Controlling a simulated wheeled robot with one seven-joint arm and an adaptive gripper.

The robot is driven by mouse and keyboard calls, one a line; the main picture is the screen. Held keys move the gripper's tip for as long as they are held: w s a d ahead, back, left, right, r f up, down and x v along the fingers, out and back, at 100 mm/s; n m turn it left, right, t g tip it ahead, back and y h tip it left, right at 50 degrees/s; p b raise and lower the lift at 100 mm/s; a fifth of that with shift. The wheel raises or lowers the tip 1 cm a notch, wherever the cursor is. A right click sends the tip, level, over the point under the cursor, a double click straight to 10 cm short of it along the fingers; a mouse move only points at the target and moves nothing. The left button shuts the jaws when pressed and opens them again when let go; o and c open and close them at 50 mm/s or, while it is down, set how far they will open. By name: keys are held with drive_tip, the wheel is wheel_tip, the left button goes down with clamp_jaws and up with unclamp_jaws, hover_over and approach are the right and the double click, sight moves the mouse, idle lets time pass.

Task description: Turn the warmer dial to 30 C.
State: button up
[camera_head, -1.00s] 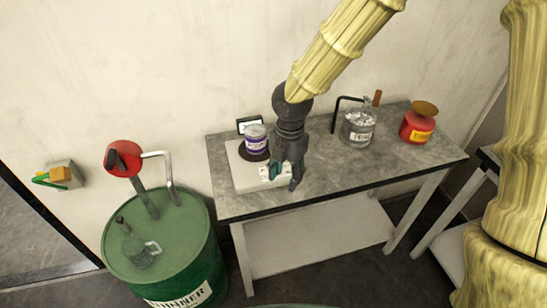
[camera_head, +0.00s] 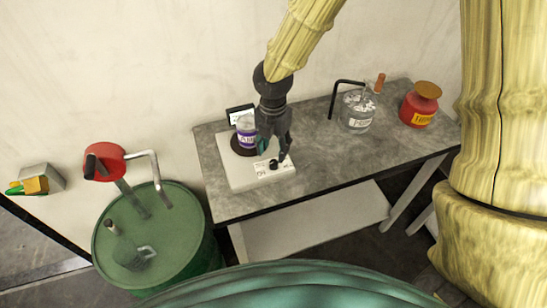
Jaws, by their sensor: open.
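The warmer (camera_head: 234,178) is a white flat box on the left part of the grey table, with a dark round plate. A can with a purple label (camera_head: 246,134) stands on the plate. The small dark dial (camera_head: 273,164) sits on the warmer's front panel, which has small dark marks too fine to read. My gripper (camera_head: 272,153) points down just over the front panel, with its fingers apart. One finger is at the right of the dial and one at its left; I cannot tell whether they touch it. A small framed display (camera_head: 240,113) stands behind the can, unreadable.
A glass jar (camera_head: 357,111) with a black bent rod beside it and a red container (camera_head: 419,106) stand farther right on the table (camera_head: 320,150). A green drum (camera_head: 180,235) with a red-headed pump (camera_head: 105,162) stands at left. The table's front middle is clear.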

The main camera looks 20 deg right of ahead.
sight(274, 162)
drive_tip(key=shift+s+f+p, duration=0.15)
drive_tip(key=shift+f+p, duration=0.2)
drive_tip(key=shift+f, duration=2.5)
drive_tip(key=shift+c, duration=0.5)
clamp_jaws()
